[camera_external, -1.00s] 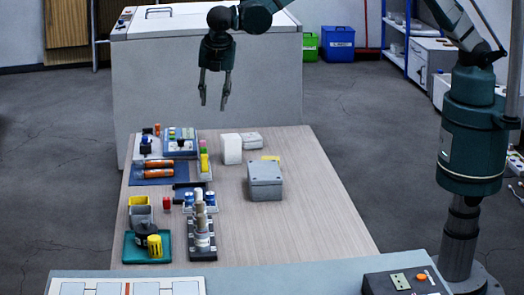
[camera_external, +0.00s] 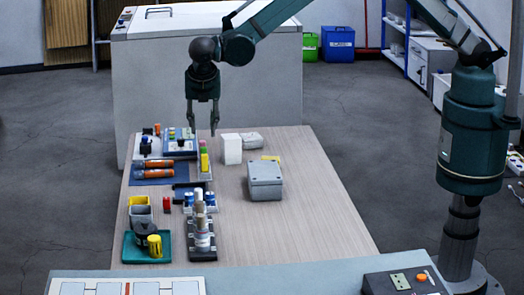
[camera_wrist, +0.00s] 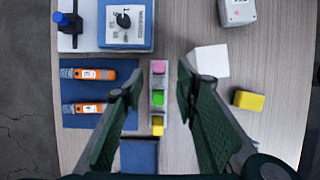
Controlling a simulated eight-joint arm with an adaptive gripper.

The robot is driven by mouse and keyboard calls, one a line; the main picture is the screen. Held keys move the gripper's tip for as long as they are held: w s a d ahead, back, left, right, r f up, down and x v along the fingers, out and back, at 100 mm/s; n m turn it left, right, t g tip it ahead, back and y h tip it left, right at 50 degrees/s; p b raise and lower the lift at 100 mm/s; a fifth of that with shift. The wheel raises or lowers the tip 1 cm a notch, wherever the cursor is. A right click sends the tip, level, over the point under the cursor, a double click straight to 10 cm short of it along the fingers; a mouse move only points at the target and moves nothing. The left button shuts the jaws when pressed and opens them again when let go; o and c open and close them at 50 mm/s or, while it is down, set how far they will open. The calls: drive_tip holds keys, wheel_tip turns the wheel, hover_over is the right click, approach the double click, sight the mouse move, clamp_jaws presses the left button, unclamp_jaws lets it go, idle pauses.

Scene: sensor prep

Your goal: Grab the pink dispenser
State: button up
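The pink dispenser (camera_wrist: 158,67) is a small pink block at the far end of a narrow light rack (camera_wrist: 158,93). A green block (camera_wrist: 158,97) and a yellow one (camera_wrist: 157,125) sit in the same rack. In the external view, the green block (camera_external: 203,151) and the yellow block (camera_external: 204,163) show near the back of the table, and the pink one is too small to make out clearly. My gripper (camera_external: 202,131) is open and empty, pointing down above the rack. In the wrist view its fingers (camera_wrist: 160,76) lie on either side of the rack, apart from it.
A white box (camera_wrist: 209,61) and a yellow block (camera_wrist: 248,100) lie right of the rack. Orange-and-grey tools (camera_wrist: 88,74) lie on a blue mat to the left. A blue device with a knob (camera_wrist: 126,22) stands beyond. A grey box (camera_external: 265,180) stands mid-table; the table's right side is clear.

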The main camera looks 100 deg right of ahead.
sight(203, 141)
drive_tip(key=shift+x, duration=1.3)
drive_tip(key=shift+b+x, duration=0.4)
drive_tip(key=shift+x, duration=2.15)
drive_tip(key=shift+w, duration=0.1)
drive_tip(key=shift+c, duration=0.3)
drive_tip(key=c, duration=0.9)
